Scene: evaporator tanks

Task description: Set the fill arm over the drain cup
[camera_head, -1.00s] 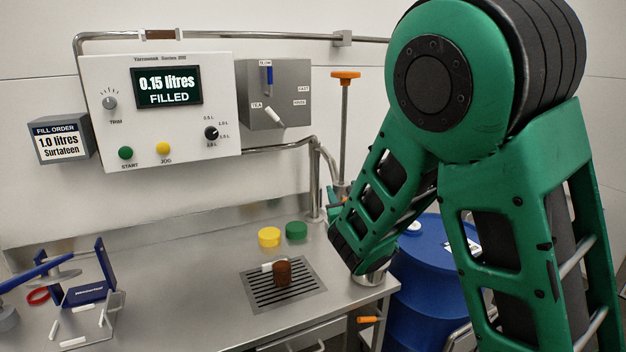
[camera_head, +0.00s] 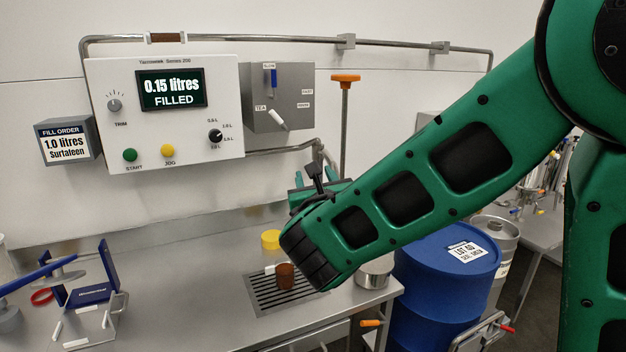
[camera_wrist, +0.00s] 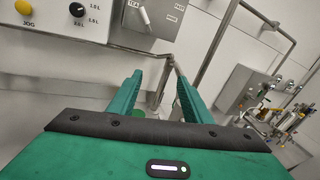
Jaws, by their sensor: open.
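The fill arm looks to be the bent steel pipe (camera_head: 318,153) behind my wrist; its lower part and outlet are hidden. In the wrist view its bend (camera_wrist: 168,66) shows beyond and between my fingertips, close to the right finger; I cannot tell whether they touch. My gripper (camera_head: 319,186) is open, points towards the wall and holds nothing visible; its two green fingers also show in the wrist view (camera_wrist: 158,82). A round steel cup (camera_head: 374,272), which may be the drain cup, is at the bench's right end, right of my wrist.
A brown container (camera_head: 285,277) stands on the drain grate (camera_head: 265,299), left of and below my wrist. A yellow cap (camera_head: 270,240) lies behind. An orange-topped post (camera_head: 345,120) rises behind my arm. A blue drum (camera_head: 430,285) stands right of the bench.

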